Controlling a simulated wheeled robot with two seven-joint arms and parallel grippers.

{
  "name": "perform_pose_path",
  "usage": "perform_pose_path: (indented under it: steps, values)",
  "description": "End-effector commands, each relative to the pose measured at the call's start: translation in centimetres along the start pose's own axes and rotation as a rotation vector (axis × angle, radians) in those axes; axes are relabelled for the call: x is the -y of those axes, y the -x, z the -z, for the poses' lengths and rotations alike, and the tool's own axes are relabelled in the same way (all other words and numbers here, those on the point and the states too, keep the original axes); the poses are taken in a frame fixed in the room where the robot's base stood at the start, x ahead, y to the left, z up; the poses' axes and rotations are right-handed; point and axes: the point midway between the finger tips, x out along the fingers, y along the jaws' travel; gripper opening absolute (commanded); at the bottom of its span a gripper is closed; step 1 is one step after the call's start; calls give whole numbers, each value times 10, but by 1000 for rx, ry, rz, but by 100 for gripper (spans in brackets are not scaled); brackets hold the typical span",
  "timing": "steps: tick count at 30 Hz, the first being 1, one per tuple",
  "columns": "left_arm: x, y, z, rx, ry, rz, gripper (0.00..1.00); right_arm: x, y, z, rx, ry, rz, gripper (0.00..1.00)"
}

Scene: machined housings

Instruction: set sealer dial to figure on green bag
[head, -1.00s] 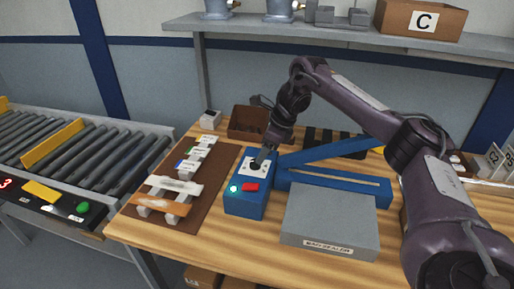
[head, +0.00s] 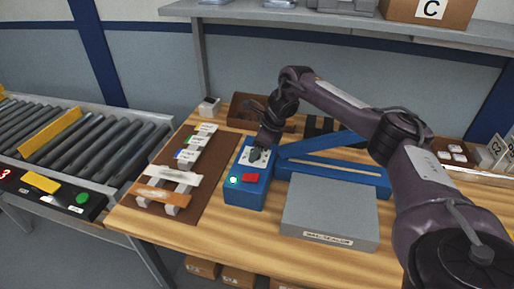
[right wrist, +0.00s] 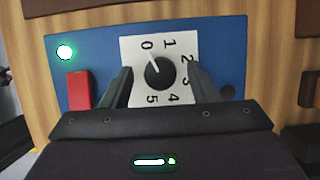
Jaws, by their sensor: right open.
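The bag sealer has a blue control box (head: 240,196) at its left end, with a red switch and a lit green lamp. Its black dial (right wrist: 159,73) sits on a white plate numbered 0 to 5, and its white pointer line points at 0. My right gripper (right wrist: 159,70) is open, one finger on each side of the dial, apart from it. In the head view the right gripper (head: 257,153) covers much of the dial plate. Several small pale bags with coloured marks lie on a brown mat (head: 213,197); the green-marked one (head: 197,141) has no readable figure. My left gripper is out of view.
The sealer's grey body (head: 330,212) and raised blue arm (head: 320,145) stand right of the control box. A brown bin (head: 248,108) is behind it. A roller conveyor (head: 95,150) is at left. Bare wood shows along the table's front.

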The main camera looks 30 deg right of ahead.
Motion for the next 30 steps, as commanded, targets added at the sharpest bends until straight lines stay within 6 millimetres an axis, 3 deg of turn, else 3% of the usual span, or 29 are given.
perform_pose_path:
  steps: [3, 13, 23, 30]
  values:
    - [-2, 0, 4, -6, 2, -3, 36, 0, 0, 0, 0, 0, 0, 53]
    - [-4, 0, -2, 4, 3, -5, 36, 0, 0, 0, 0, 0, 0, 10]
    - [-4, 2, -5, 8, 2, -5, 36, 0, 0, 1, -1, -46, 20, 10]
    - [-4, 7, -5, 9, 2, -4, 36, -1, 1, 0, 0, -185, 77, 10]
